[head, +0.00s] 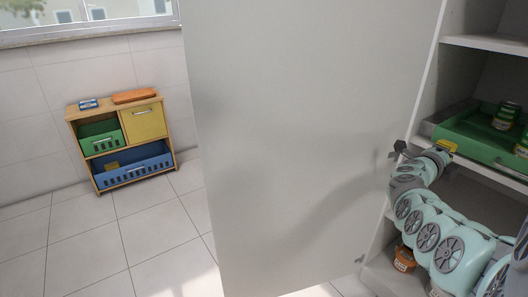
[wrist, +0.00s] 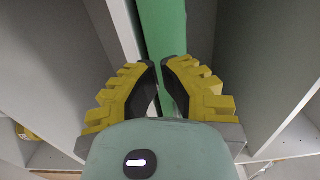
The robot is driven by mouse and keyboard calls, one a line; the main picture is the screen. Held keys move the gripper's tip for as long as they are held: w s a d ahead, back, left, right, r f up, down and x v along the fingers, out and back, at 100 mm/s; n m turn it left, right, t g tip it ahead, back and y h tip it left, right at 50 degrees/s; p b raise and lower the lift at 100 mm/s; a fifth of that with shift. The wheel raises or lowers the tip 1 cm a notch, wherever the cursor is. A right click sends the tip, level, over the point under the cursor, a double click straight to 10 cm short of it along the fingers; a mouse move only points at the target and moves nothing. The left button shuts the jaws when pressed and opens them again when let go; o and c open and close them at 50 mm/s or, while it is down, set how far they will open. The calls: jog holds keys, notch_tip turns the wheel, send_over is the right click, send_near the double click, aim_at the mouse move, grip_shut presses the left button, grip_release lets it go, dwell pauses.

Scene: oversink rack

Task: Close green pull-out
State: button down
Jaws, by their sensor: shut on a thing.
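The green pull-out (head: 468,142) is a shallow green tray on a cabinet shelf at the right of the head view. It stands out past the shelf front. My gripper (head: 446,146) is at its front left corner, with part of the arm below it. In the wrist view, the yellow and black fingers (wrist: 160,66) are shut on the green front (wrist: 163,28), one on each side of it. The exact spot of contact is partly hidden by the fingers.
Cans (head: 506,116) stand in the pull-out. A large grey cabinet door (head: 300,130) hangs open to the left of my arm. An orange-brown can (head: 404,258) stands low in the cabinet. A small wooden cabinet (head: 125,135) is at the far left, with clear tiled floor before it.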

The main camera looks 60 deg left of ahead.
jog(key=s+p, duration=0.2)
jog(key=s, duration=0.7)
